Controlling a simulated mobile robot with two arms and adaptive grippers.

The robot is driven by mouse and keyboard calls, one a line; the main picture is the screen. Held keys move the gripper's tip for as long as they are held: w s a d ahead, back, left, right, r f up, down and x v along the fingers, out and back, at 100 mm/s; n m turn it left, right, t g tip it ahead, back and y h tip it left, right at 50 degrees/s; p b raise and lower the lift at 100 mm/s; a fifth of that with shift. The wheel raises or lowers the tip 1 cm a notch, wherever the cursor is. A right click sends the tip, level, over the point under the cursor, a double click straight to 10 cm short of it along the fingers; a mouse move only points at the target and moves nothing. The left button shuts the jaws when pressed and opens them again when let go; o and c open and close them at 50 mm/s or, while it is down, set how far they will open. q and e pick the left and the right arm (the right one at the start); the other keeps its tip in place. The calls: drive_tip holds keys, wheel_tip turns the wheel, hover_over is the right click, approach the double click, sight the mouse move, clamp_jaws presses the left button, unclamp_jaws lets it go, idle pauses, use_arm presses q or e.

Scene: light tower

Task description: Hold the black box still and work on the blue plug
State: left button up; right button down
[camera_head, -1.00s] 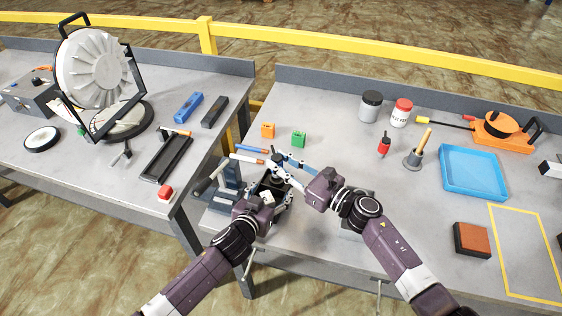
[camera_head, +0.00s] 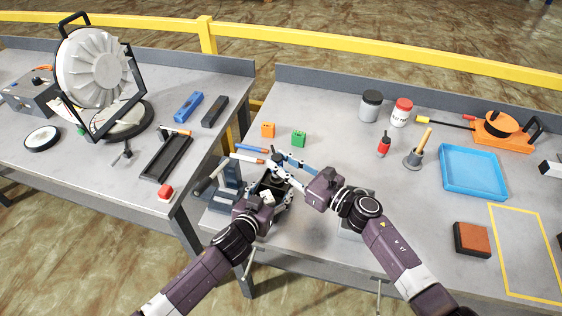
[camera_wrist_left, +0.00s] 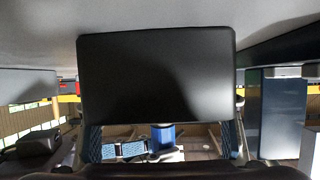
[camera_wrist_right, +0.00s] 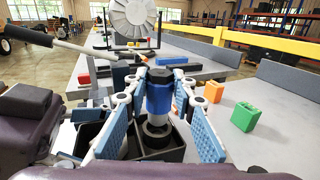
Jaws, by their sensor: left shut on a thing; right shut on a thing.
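The black box (camera_wrist_left: 155,75) fills the middle of the left wrist view, between the blue-padded fingers of my left gripper (camera_head: 270,192). That gripper is shut on the box at the table's near left edge. The blue plug (camera_wrist_right: 159,98) has a dark top, a blue band and a grey lower part. It stands upright between the fingertips of my right gripper (camera_wrist_right: 161,82), which is shut on it from above. A dark ring on the box top lies under the plug; how deep the plug sits is unclear. The plug also shows in the left wrist view (camera_wrist_left: 162,137).
An orange block (camera_head: 267,130) and a green block (camera_head: 298,139) stand behind the box. A blue tray (camera_head: 474,172) and a brown-topped block (camera_head: 472,239) lie to the right. A grey-handled tool (camera_head: 212,177) lies close on the left. The table's middle is clear.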

drive_tip(key=shift+f, duration=0.85)
drive_tip(key=shift+f, duration=0.3)
drive_tip(key=shift+f, duration=0.3)
drive_tip(key=shift+f, duration=0.15)
drive_tip(key=c, duration=1.5)
unclamp_jaws()
drive_tip(key=shift+c, duration=0.2)
drive_tip(key=v, duration=1.2)
